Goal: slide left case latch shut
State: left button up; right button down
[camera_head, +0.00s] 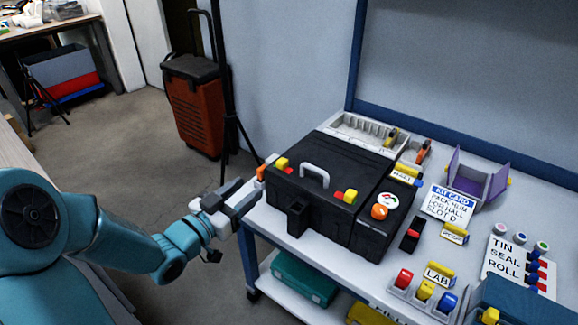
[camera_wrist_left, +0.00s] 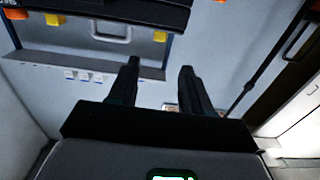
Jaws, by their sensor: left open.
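The black case (camera_head: 325,165) stands on the white bench with its lid down. The left case latch (camera_head: 282,164), yellow and red, sits on the lid's front edge, left of the pale handle (camera_head: 315,174). A similar right latch (camera_head: 346,195) sits right of the handle. My left gripper (camera_head: 245,190) is open and empty, just left of the case and apart from the latch. In the left wrist view the gripper's fingers (camera_wrist_left: 160,65) are spread, with the case (camera_wrist_left: 115,9) at the top left. Whether the latch is fully shut is too small to tell. My right gripper is out of view.
An orange knob (camera_head: 379,211) and a round gauge are on the case's right section. Rocker switches (camera_head: 425,290), a kit card (camera_head: 450,202) and a purple holder (camera_head: 478,180) lie farther right. The bench's front edge runs below the case. The floor left of it is open.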

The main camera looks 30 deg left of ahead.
aim_at(286, 159)
pick_arm(q)
jog(key=w, duration=0.5)
jog(key=w+d+b, duration=0.1)
jog(key=w, duration=0.9)
jog(key=shift+w+d+b, duration=0.15)
jog(key=shift+w+b, duration=0.1)
jog(key=shift+b, duration=0.15)
